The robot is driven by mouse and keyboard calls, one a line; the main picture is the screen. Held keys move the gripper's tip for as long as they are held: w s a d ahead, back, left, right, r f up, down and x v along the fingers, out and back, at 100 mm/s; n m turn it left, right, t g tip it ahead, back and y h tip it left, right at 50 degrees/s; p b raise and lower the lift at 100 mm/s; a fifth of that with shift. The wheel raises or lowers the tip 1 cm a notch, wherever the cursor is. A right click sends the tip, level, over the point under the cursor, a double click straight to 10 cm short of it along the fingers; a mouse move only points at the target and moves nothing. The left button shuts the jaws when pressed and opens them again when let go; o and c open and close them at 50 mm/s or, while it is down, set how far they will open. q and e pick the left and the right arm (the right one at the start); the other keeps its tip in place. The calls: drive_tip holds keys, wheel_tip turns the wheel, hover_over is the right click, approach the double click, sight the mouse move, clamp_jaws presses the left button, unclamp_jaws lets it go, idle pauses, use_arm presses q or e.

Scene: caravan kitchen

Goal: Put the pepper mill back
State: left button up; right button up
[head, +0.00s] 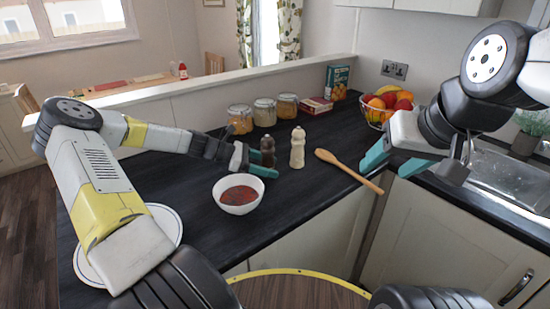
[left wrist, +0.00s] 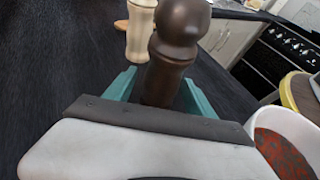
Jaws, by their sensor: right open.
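The dark brown pepper mill (head: 267,148) stands upright on the black counter, beside a cream mill (head: 298,148). My left gripper (head: 256,168) is low at the pepper mill. In the left wrist view the pepper mill (left wrist: 172,62) rises between the two teal fingers (left wrist: 160,95), with one finger on each side. The lower part of the mill is hidden behind the gripper body, and I cannot tell whether both fingers press on it. The cream mill also shows in the left wrist view (left wrist: 140,32), just beyond. My right gripper (head: 387,171) is open and empty above the counter's front edge.
A white bowl of red food (head: 238,208) sits close in front of my left gripper. A wooden spoon (head: 345,170) lies right of the mills. Jars (head: 264,112), boxes (head: 316,106) and a fruit basket (head: 387,106) stand behind. A white plate (head: 173,222) lies under my left arm.

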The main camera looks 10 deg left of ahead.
use_arm(q)
drive_tip(key=v, duration=1.2)
drive_tip(key=shift+r, duration=0.1)
